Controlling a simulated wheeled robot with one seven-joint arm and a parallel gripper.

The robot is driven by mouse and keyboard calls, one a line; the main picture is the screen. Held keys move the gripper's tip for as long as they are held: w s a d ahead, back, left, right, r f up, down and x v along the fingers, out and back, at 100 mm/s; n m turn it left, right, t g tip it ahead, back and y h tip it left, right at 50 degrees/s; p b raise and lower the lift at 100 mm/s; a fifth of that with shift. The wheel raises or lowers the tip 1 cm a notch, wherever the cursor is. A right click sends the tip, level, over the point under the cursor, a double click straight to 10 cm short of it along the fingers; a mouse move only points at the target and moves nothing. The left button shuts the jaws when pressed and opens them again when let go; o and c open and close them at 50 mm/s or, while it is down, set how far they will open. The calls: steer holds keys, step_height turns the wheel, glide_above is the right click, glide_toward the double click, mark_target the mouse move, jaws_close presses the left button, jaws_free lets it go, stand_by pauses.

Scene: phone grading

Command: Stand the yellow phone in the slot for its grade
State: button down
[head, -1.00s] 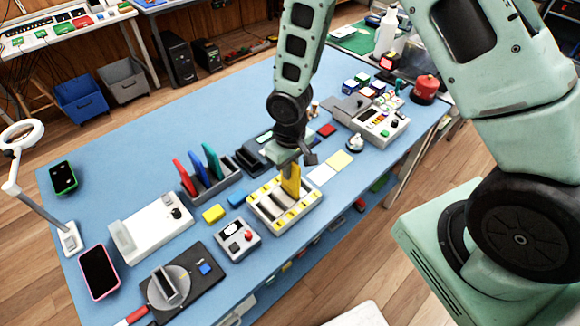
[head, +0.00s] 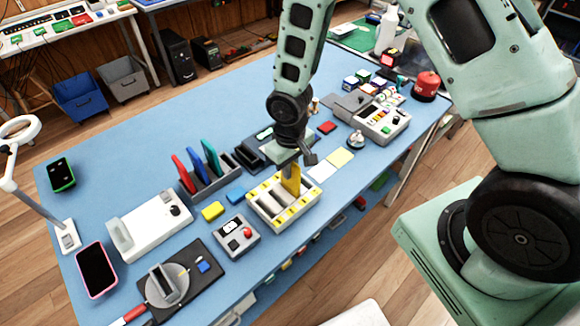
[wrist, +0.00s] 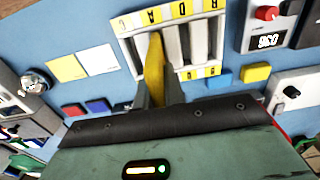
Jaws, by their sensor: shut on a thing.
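The other slots look empty.
A grey holder (head: 212,184) with red, blue and green phones stands left of the rack. Pale cards (head: 321,171) lie to the right.

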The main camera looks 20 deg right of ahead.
steer(key=shift+f, duration=0.15)
stand_by(0.3)
steer(key=shift+f+b, duration=0.4)
steer(key=shift+b, duration=0.05)
steer(key=c, duration=1.1)
jaws_free()
steer(key=shift+r, duration=0.15)
steer(key=shift+r+p, duration=0.65)
steer(key=shift+r, duration=0.1)
steer(key=shift+r+p, duration=0.55)
steer(key=shift+r, duration=0.1)
